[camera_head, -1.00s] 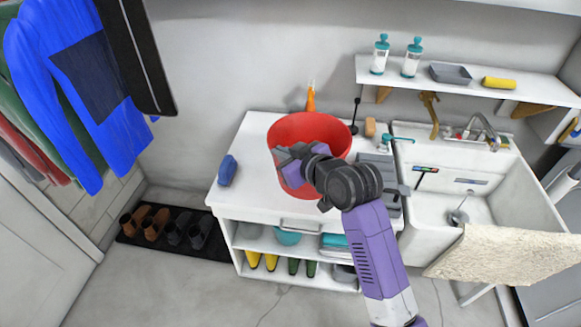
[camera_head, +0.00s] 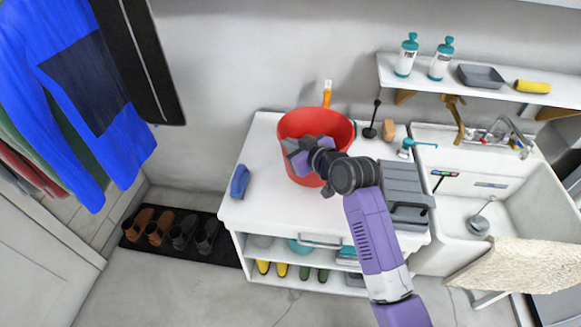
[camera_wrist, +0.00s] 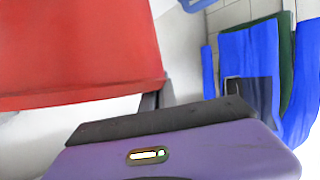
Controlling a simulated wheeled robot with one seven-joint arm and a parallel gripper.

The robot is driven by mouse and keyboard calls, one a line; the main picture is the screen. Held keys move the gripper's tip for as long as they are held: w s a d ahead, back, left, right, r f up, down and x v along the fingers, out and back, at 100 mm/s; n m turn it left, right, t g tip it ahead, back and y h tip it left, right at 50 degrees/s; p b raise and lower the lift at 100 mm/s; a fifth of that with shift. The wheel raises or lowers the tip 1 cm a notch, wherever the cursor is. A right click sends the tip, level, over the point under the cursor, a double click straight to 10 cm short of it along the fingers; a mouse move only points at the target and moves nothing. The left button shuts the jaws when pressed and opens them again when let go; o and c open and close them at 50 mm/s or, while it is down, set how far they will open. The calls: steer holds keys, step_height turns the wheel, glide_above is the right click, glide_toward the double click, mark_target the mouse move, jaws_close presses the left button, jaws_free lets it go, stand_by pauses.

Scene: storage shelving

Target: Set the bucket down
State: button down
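The red bucket (camera_head: 336,126) is upright over the white countertop, in front of the wall. Its near side is partly covered by my gripper. My gripper (camera_head: 301,152) is at the near wall of the bucket and appears shut on it. In the wrist view the bucket's red wall (camera_wrist: 75,50) fills the upper left, close beside a dark-tipped purple finger (camera_wrist: 160,128). The countertop (camera_head: 262,205) is bare in front of the bucket. The bucket's base is partly hidden, so I cannot tell whether it touches the counter.
A blue brush (camera_head: 240,181) lies left of the bucket. A grey toolbox (camera_head: 403,185) stands to the right, near the sink (camera_head: 505,195). An orange bottle (camera_head: 327,95), a black plunger (camera_head: 371,128) and a tan block (camera_head: 389,130) are behind. Shoes (camera_head: 172,230) lie on the floor at left.

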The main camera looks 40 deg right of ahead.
step_height(320, 180, down, 9)
stand_by(0.5)
steer(key=shift+f, duration=0.15)
steer(key=shift+f, duration=0.1)
steer(key=c, duration=1.7)
jaws_free()
